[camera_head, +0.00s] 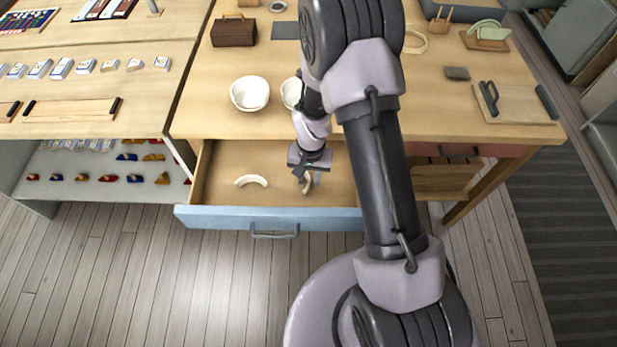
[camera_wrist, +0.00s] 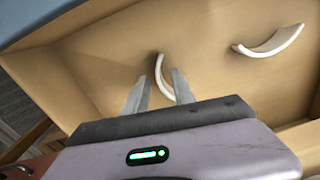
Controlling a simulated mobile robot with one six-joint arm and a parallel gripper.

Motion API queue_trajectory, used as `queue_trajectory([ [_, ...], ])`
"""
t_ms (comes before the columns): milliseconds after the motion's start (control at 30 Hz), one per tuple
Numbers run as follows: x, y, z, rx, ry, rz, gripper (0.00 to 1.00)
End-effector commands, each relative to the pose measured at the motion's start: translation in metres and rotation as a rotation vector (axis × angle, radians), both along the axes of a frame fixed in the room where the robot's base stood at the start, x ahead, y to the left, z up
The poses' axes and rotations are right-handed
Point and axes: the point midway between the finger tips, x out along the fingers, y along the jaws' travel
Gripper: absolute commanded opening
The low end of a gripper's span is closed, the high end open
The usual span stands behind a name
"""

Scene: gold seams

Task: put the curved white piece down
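One curved white piece (camera_wrist: 162,70) shows between and beyond the fingertips of my gripper (camera_wrist: 160,80) in the wrist view. The fingers stand apart, with a visible gap beside the piece. In the head view this piece (camera_head: 308,187) is just below my gripper (camera_head: 306,176), inside the open drawer (camera_head: 220,216). It looks to be at the drawer floor, though contact is hard to tell. A second curved white piece (camera_head: 251,181) lies on the drawer floor to the left; it also shows at the upper right of the wrist view (camera_wrist: 270,42).
White bowls (camera_head: 250,93) stand on the table (camera_head: 200,110) behind the drawer, one partly hidden by my arm. The drawer's blue front (camera_head: 215,217) and side walls surround my gripper. The drawer floor between the two pieces is clear.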

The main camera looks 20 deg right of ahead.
Motion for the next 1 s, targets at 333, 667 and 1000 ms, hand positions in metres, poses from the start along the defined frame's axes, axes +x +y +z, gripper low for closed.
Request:
queue_trajectory([
  [333, 0.0, -0.003, 0.097, 0.0, -0.002, 0.0, 0.31],
  [667, -0.01, 0.005, 0.227, 0.02, -0.131, -0.003, 0.31],
  [1000, -0.156, 0.037, 0.405, 0.109, -0.454, 0.031, 0.31],
])
